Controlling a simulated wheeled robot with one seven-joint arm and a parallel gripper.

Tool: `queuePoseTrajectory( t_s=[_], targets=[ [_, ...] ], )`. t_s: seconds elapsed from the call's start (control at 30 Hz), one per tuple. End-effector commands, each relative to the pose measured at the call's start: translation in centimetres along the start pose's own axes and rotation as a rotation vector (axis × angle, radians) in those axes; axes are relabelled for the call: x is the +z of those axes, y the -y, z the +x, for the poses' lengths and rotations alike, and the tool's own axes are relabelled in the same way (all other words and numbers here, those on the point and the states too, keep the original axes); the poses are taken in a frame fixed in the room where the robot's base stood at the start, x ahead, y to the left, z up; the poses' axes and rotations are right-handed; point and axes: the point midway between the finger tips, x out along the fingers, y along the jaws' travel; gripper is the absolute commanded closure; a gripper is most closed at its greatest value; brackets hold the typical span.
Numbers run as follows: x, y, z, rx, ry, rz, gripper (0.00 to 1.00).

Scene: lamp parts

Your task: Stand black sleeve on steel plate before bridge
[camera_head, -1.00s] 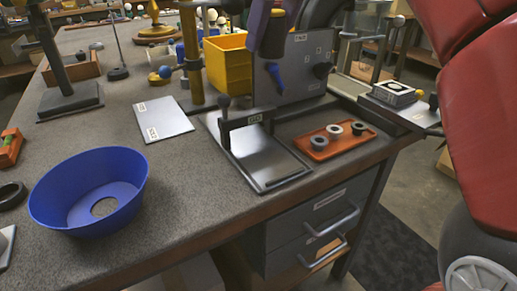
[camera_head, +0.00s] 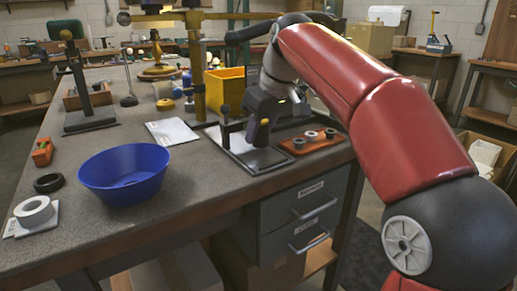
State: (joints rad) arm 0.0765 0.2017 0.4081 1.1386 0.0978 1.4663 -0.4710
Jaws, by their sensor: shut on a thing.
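The steel plate (camera_head: 266,158) lies near the bench's front edge, right of the blue bowl. The dark bridge (camera_head: 233,127) with a knobbed post stands over its left part. My gripper (camera_head: 262,122) reaches down over the plate from behind, close to the right of the bridge. It is shut on a dark upright piece (camera_head: 257,134) that looks like the black sleeve, though my gripper partly hides it. I cannot tell whether its lower end touches the plate.
An orange tray (camera_head: 318,144) with small rings lies right of the plate. The blue bowl (camera_head: 124,174), a black ring (camera_head: 48,183) and a white ring (camera_head: 34,210) are at left. A yellow bin (camera_head: 224,88) and post stand behind. The bench between bowl and plate is clear.

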Motion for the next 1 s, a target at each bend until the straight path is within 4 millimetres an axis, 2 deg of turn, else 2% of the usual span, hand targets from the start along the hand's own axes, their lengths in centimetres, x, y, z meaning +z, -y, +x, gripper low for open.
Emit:
queuePoseTrajectory(
  t_s=[0.03, 0.13, 0.57, 0.6, 0.73, 1.0],
  targets=[
    [0.6, -0.1, 1.3, 0.000, -0.001, -0.001, 0.89],
    [1.1, -0.3, 2.3, 0.000, -0.001, -0.001, 0.89],
    [1.2, -0.4, 2.6, -0.001, -0.001, -0.002, 0.89],
    [1.2, -0.4, 2.5, -0.001, -0.001, -0.002, 0.64],
    [1.2, -0.4, 2.5, -0.001, -0.001, -0.002, 0.47],
    [1.2, -0.4, 2.5, -0.001, -0.001, -0.002, 0.44]
  ],
)
